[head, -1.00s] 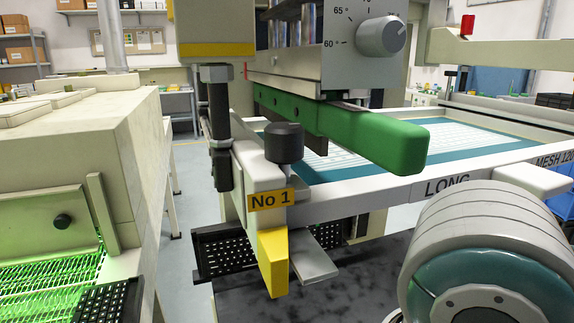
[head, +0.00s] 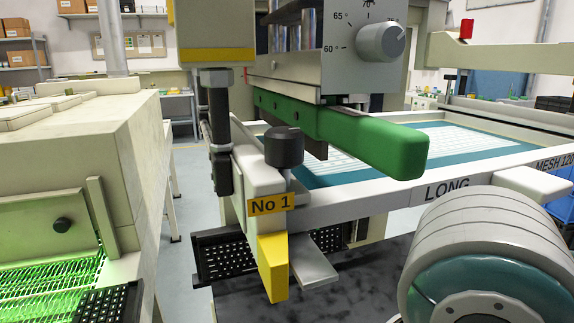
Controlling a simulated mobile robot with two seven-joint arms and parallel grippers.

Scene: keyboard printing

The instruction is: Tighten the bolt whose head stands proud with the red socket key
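I cannot make out a red socket key. A small red cylinder (head: 467,28) stands on the beam at the upper right, too small to identify. A hex-shaped metal piece (head: 215,76) sits at the top of a black post, left of centre. Small dark round fittings (head: 294,114) line the side of the green bar (head: 365,142). I cannot tell which, if any, is the bolt standing proud. Neither gripper is in view. A thick grey and teal link of my arm fills the lower right corner.
A bracket labelled No 1 (head: 270,203) with a black knob (head: 284,147) and yellow tip (head: 272,268) juts forward at centre. A screen frame (head: 450,188) lies behind it. A beige machine (head: 80,160) stands at left. Open floor (head: 190,235) shows between.

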